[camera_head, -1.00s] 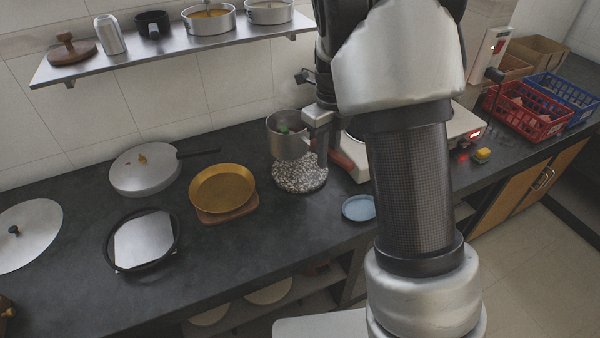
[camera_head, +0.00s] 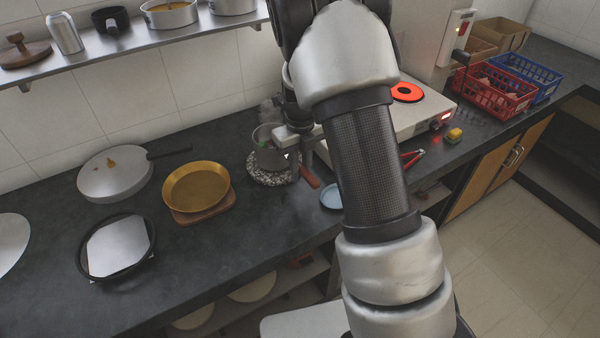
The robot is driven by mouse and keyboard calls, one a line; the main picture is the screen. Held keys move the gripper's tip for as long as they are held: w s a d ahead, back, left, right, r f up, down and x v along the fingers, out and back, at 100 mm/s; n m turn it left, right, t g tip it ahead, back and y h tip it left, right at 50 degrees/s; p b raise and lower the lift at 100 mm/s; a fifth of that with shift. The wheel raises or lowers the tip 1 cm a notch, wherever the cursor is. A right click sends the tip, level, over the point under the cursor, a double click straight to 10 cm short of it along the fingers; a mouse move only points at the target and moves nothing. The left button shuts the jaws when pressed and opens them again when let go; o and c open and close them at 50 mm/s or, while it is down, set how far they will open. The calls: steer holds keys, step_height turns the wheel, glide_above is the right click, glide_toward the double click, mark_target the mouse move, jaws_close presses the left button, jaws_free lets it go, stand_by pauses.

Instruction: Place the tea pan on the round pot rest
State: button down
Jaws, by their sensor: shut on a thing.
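The tea pan (camera_head: 268,156) is a small steel pot with something green at its rim. It is upright over the round pot rest (camera_head: 256,174), a speckled grey-and-white disc on the dark counter. The pan's base overlaps the rest, and I cannot tell whether it touches or hovers slightly above. My gripper (camera_head: 289,143) is at the pan's right side, shut on it. My gripper and the pan hide part of the rest, and the exact grip is small in view.
Left are a brass pan (camera_head: 196,187) on a wooden board, a lidded pan (camera_head: 115,174) and a black-rimmed round item (camera_head: 116,246). A blue dish (camera_head: 331,196) lies right. A stove (camera_head: 415,112) with a glowing red burner stands behind my arm. Bare counter lies in front.

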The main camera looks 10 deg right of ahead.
steer(key=shift+f, duration=0.4)
steer(key=shift+f, duration=0.15)
steer(key=c, duration=1.6)
jaws_free()
steer(key=shift+c, duration=0.2)
